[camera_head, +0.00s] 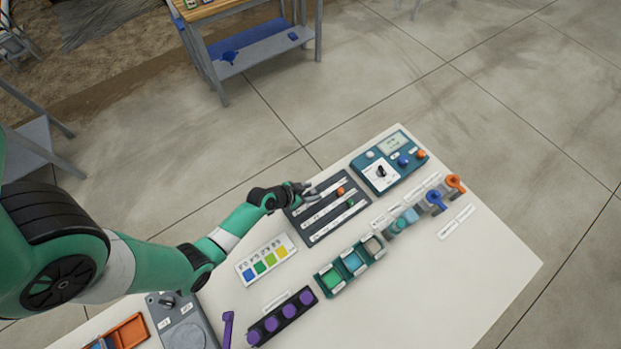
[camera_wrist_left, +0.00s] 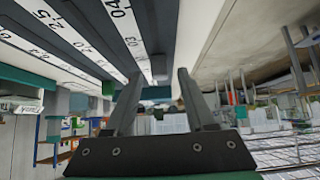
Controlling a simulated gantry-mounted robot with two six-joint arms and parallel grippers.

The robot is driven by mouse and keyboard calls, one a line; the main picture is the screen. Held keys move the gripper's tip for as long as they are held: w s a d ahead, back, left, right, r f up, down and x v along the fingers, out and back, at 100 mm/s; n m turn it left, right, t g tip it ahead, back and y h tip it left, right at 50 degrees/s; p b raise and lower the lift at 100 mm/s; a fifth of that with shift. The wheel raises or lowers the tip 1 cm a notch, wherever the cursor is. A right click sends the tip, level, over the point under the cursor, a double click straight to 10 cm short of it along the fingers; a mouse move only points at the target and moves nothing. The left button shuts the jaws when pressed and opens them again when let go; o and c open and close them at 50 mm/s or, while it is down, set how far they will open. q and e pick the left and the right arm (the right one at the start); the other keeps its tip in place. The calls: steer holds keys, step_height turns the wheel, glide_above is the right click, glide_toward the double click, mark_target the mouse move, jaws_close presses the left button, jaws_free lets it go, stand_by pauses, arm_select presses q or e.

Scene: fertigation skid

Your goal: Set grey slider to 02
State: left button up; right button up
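The dark slider panel (camera_head: 325,221) with white scale strips lies on the white table. An orange knob (camera_head: 341,191) and a green knob (camera_head: 350,203) show on its tracks. The grey slider cannot be made out in the head view; my left gripper (camera_head: 309,189) covers the panel's left track there. In the left wrist view my left gripper (camera_wrist_left: 157,85) has its two fingers apart, close to a scale strip (camera_wrist_left: 127,28) marked 04 and 03. Whether a grey knob is between the fingers cannot be told. My right gripper is not in view.
A teal panel with a dial (camera_head: 381,173) stands behind the slider panel. Blue and orange levers (camera_head: 436,199) are to the right. The table's right part is clear.

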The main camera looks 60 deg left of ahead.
arm_select(q)
steer(key=shift+r, duration=0.1)
steer(key=p+v, duration=0.3)
steer(key=v, duration=0.8)
steer(key=shift+s+r+p, duration=0.15)
steer(key=shift+s+p, duration=0.1)
steer(key=shift+p, duration=0.1)
